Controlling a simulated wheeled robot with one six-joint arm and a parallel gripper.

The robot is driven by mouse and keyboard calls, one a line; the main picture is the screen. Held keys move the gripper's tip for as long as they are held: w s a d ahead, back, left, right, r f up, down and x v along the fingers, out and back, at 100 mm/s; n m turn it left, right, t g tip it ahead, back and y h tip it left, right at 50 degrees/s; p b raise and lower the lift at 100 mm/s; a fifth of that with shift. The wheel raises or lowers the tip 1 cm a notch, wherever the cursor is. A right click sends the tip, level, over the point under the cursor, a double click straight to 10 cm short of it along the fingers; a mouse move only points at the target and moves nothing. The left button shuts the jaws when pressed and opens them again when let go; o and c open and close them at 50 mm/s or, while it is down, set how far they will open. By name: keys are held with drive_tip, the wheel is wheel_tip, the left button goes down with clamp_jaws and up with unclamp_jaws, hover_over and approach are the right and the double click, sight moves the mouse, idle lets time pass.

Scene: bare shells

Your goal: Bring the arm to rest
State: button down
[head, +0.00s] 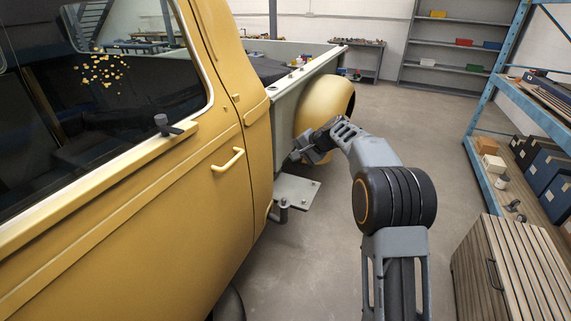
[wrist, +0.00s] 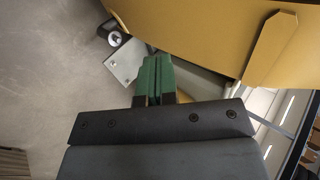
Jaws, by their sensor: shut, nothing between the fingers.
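My gripper (head: 298,154) is at the far end of my grey arm, stretched forward beside the yellow truck (head: 190,215). In the head view it is close to the truck's side, between the door and the rounded rear fender (head: 325,100). In the wrist view my gripper (wrist: 153,62) shows two green fingers pressed together with nothing between them. A grey step plate (head: 297,190) sits low beside the truck, below the gripper; it also shows in the wrist view (wrist: 122,60). Whether the gripper touches the truck cannot be told.
A blue shelf rack (head: 482,100) with boxes stands on the right. A slatted wooden cabinet (head: 510,270) is at the lower right. Grey shelves (head: 455,52) and a workbench (head: 366,62) are at the back. The floor (head: 415,125) between truck and rack is clear.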

drive_tip(key=s+d+f+n+g+h, duration=0.1)
drive_tip(key=s+d+f+g+h, duration=0.1)
drive_tip(key=s+d+f, duration=0.4)
drive_tip(key=s+d+r+n+h, duration=0.1)
drive_tip(key=s+n+h, duration=0.2)
drive_tip(key=s, duration=1.2)
drive_tip(key=s+r+n+h, duration=0.2)
drive_tip(key=s+n, duration=0.1)
drive_tip(key=s, duration=1.2)
drive_tip(key=shift+s+d+r+t+h, duration=0.2)
drive_tip(key=shift+s+d+t+h, duration=0.05)
drive_tip(key=shift+d+t+h, duration=0.15)
